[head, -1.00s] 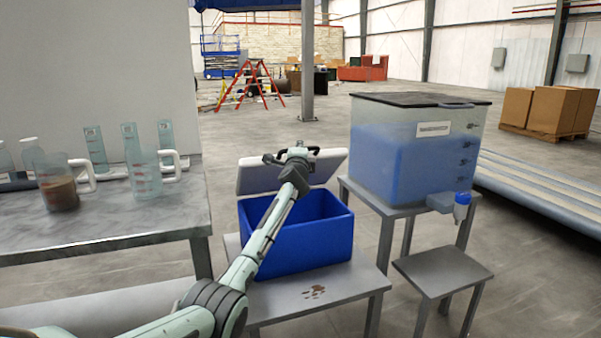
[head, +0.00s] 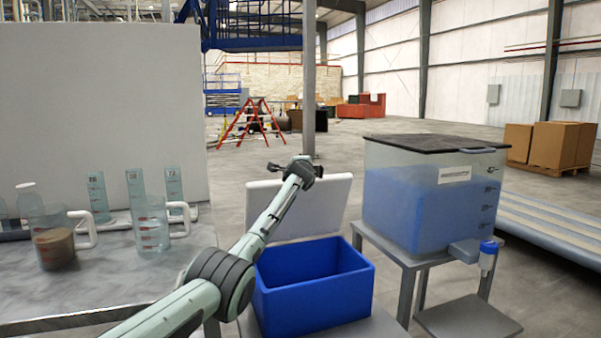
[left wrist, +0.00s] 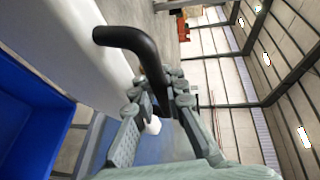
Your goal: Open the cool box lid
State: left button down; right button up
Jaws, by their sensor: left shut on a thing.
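The cool box (head: 312,301) is a blue, open-topped box on a low grey table. Its white lid (head: 325,207) stands steeply raised along the back edge, and the inside shows empty. In the left wrist view the lid (left wrist: 75,45) is a pale slab with a black bar handle (left wrist: 128,38), and the blue box (left wrist: 30,125) is at the left. My left gripper (head: 303,168) is at the lid's top edge. In the wrist view its fingers (left wrist: 160,98) are closed around the handle. My right gripper is not in view.
A large tank of blue liquid (head: 425,205) with a tap stands on a stand close to the right of the box. On the left, a grey bench (head: 110,285) holds pitchers (head: 152,232) and cylinders. A small low stool (head: 465,318) is in front of the tank.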

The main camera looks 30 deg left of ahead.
pick_arm(q)
jog(key=shift+w+a+r, duration=0.25)
jog(key=shift+w+r, duration=0.05)
jog(key=shift+r, duration=0.1)
jog(key=c, duration=1.7)
grip_release()
jog(key=shift+o, duration=0.8)
jog(key=shift+f, duration=0.1)
jog(key=shift+s, duration=0.1)
